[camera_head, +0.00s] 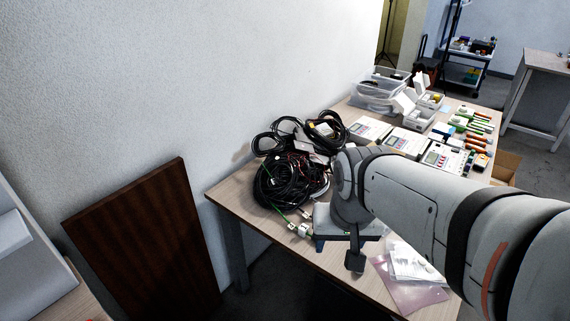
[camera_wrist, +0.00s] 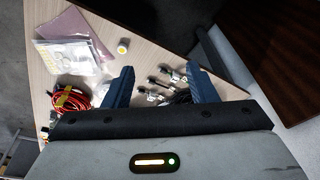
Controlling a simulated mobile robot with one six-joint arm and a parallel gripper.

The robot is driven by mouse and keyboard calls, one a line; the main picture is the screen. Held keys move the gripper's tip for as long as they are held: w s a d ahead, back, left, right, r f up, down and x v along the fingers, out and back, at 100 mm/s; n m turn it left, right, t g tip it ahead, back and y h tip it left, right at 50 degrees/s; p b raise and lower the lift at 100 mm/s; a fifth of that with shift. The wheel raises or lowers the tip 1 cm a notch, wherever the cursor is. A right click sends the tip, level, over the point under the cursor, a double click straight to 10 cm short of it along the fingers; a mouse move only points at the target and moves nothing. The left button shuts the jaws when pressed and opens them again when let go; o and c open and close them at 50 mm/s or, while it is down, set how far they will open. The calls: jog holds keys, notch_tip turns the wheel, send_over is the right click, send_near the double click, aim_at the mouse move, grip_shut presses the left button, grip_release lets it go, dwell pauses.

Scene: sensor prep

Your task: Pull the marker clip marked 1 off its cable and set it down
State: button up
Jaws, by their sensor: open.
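A black cable coil (camera_head: 283,185) lies at the table's left end in the head view, with loose ends toward the front edge. Small white pieces (camera_head: 303,230) sit on those ends, just left of my gripper (camera_head: 337,254). In the wrist view, several cable ends with pale, metallic-looking pieces (camera_wrist: 178,77) lie between the two blue fingers of my gripper (camera_wrist: 160,66). The fingers are open, wide apart, and hold nothing. I cannot read any number, so I cannot tell which piece is the clip marked 1. My gripper's body hides the cables behind it.
A red cable coil (camera_wrist: 70,97) is at left. White instruments (camera_head: 407,141) stand farther back. A brown panel (camera_head: 150,240) leans by the wall.

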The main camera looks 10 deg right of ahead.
jog(key=w+f+m+g+b, duration=0.1)
jog(key=w+f+m, duration=0.2)
jog(key=w+m, duration=0.5)
jog(key=m+g+b, duration=0.2)
jog(key=m+b, duration=0.1)
jog(key=m, duration=1.4)
send_over(304, 227)
notch_tip(304, 227, down, 16)
jog(key=shift+w+f, duration=0.1)
jog(key=shift+f, duration=0.2)
notch_tip(304, 227, down, 7)
jog(key=shift+f, duration=0.15)
jog(key=shift+c, duration=0.2)
jog(key=shift+p, duration=0.3)
jog(key=c, duration=1.1)
